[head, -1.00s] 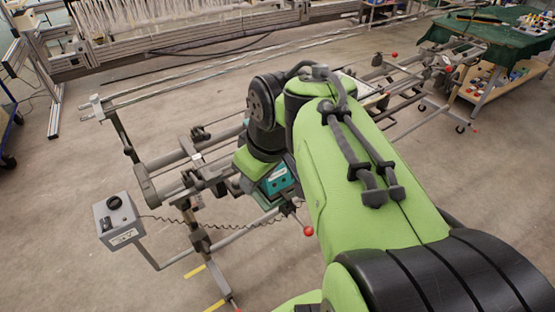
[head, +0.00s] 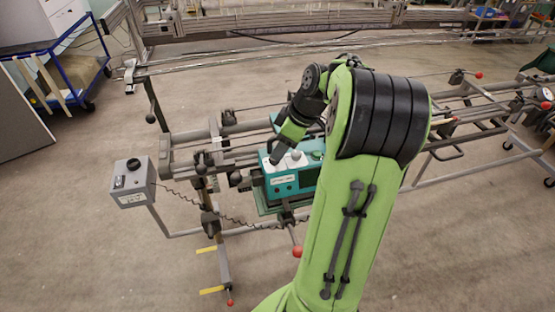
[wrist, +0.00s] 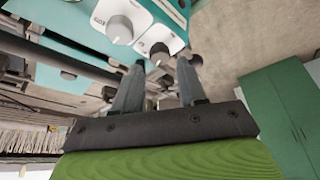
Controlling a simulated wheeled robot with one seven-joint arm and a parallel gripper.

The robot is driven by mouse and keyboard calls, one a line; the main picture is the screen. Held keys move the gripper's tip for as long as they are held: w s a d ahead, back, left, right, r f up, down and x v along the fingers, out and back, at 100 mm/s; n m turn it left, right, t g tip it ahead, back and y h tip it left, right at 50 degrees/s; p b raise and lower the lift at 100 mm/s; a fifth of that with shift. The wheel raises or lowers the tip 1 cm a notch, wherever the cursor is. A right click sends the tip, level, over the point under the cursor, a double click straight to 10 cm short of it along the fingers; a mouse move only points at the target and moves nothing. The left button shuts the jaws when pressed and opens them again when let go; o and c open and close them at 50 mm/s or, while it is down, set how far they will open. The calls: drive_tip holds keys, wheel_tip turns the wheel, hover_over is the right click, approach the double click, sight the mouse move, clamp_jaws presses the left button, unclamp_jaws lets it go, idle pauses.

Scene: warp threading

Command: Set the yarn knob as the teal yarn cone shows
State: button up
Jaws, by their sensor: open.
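The teal machine box (head: 283,187) sits on the loom frame in the head view, with a white panel on top. In the wrist view its panel (wrist: 147,17) carries a large pale round knob (wrist: 119,30) and a smaller grey knob (wrist: 159,54). I cannot tell from the labels which is the yarn knob. My gripper shows in the wrist view (wrist: 161,66), open and empty. Its fingertips are near the smaller knob; contact cannot be told. In the head view my arm reaches down over the box and hides part of it. I cannot make out a teal yarn cone.
A grey control box (head: 133,182) with a black knob stands left of the machine, joined by a coiled cable. A red-ended lever (head: 297,250) sticks out in front. Frame rails run left and right. A blue cart (head: 62,75) is at the back left.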

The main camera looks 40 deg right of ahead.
drive_tip(key=x, duration=0.3)
drive_tip(key=shift+f+b, duration=0.25)
drive_tip(key=shift+b, duration=0.1)
clamp_jaws()
drive_tip(key=shift+m, duration=0.3)
drive_tip(key=m+h, duration=0.1)
drive_tip(key=m, duration=0.1)
drive_tip(key=m+h+b, duration=0.1)
drive_tip(key=m, duration=0.1)
drive_tip(key=shift+a, duration=0.25)
drive_tip(key=shift+a+m+h, duration=0.1)
drive_tip(key=shift+m+h, duration=0.5)
drive_tip(key=shift+m, duration=0.9)
